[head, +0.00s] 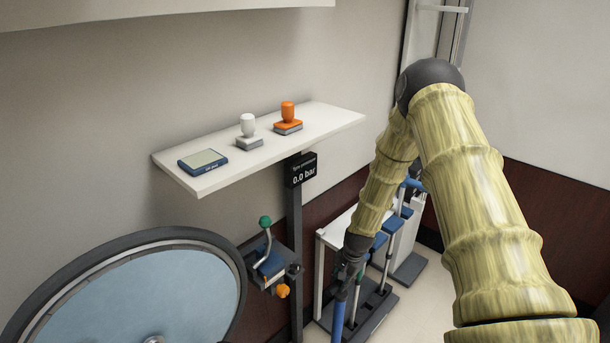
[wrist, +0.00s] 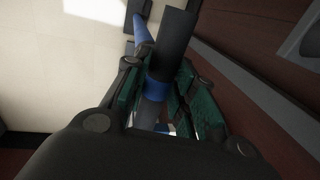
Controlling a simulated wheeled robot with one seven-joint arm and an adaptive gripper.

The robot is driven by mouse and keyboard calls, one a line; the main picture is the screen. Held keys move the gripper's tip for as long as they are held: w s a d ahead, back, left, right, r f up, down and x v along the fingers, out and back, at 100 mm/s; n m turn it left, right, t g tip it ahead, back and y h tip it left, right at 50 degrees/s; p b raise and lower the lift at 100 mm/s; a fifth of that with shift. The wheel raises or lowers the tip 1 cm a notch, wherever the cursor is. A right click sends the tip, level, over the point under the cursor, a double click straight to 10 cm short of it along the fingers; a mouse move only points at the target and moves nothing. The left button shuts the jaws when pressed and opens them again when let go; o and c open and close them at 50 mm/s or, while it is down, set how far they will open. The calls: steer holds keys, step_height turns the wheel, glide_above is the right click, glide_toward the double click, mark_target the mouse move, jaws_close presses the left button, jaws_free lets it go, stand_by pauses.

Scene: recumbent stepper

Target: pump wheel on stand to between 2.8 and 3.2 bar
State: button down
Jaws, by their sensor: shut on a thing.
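The wheel (head: 120,290), a pale blue disc with a dark rim, is at the lower left of the head view, partly cut off. A dark post (head: 297,240) carries a display (head: 303,170) reading 0.0 bar. A blue unit (head: 270,264) with a green-knobbed lever and an orange knob is by the post. My gripper (head: 350,262) is to the right of the post, shut on a blue-and-black pump-like tool (head: 337,322). In the wrist view, its dark shaft with a blue collar (wrist: 157,88) lies between my gripper's green-padded fingers (wrist: 160,100). The tool's lower end is out of the head view.
A white wall shelf (head: 225,170) holds a blue gauge-like device (head: 203,161), a white knobbed block (head: 248,132) and an orange one (head: 288,118). A rack (head: 375,312) with several upright blue-handled pumps stands close to my gripper. Pale floor (head: 430,300) shows to its right.

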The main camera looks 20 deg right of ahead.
steer(key=shift+s+r+p, duration=0.1)
steer(key=shift+r+p, duration=1.65)
steer(key=shift+r, duration=1.35)
step_height(320, 180, up, 5)
steer(key=p, duration=0.4)
steer(key=shift+f+b, duration=2.25)
steer(key=shift+f, duration=1.2)
steer(key=shift+f+b, duration=1.7)
steer(key=shift+f, duration=1)
steer(key=shift+r, duration=0.1)
steer(key=c, duration=1.2)
jaws_free()
